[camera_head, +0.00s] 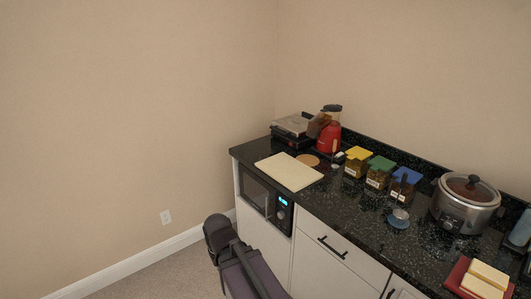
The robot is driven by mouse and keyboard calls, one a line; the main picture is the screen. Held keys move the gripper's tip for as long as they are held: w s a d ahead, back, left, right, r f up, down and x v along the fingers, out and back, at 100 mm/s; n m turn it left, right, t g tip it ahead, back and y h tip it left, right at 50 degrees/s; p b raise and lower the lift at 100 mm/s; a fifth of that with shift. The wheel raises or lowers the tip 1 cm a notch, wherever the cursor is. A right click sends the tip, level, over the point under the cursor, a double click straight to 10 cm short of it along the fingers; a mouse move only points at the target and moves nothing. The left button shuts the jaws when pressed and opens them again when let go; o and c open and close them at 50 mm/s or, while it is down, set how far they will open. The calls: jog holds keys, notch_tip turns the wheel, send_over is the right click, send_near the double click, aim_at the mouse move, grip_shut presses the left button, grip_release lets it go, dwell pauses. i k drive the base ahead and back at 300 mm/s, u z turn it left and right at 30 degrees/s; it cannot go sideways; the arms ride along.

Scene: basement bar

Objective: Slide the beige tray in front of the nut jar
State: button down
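The beige tray (289,172) lies flat on the black speckled counter, near its left end and close to the front edge. Several square jars with coloured lids stand in a row to the right of it: one with a yellow lid (357,162), one with a green lid (378,173) and one with a blue lid (404,184). Their contents look brownish, and I cannot tell which one is the nut jar. The tray is apart from the jars. My gripper is not in view; only part of my arm shows at the bottom, below the counter.
A round brown coaster (308,160) lies behind the tray. A grill (292,127) and a red blender (329,135) stand at the back. A small blue-based item (398,220) sits before the jars. A slow cooker (466,203) and red tray (459,275) are right. Bare counter (340,205) lies before the jars.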

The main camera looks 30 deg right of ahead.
aim_at(294, 174)
jog(key=i, duration=0.85)
jog(key=z, duration=1.5)
jog(key=i, duration=0.5)
jog(key=u, duration=0.1)
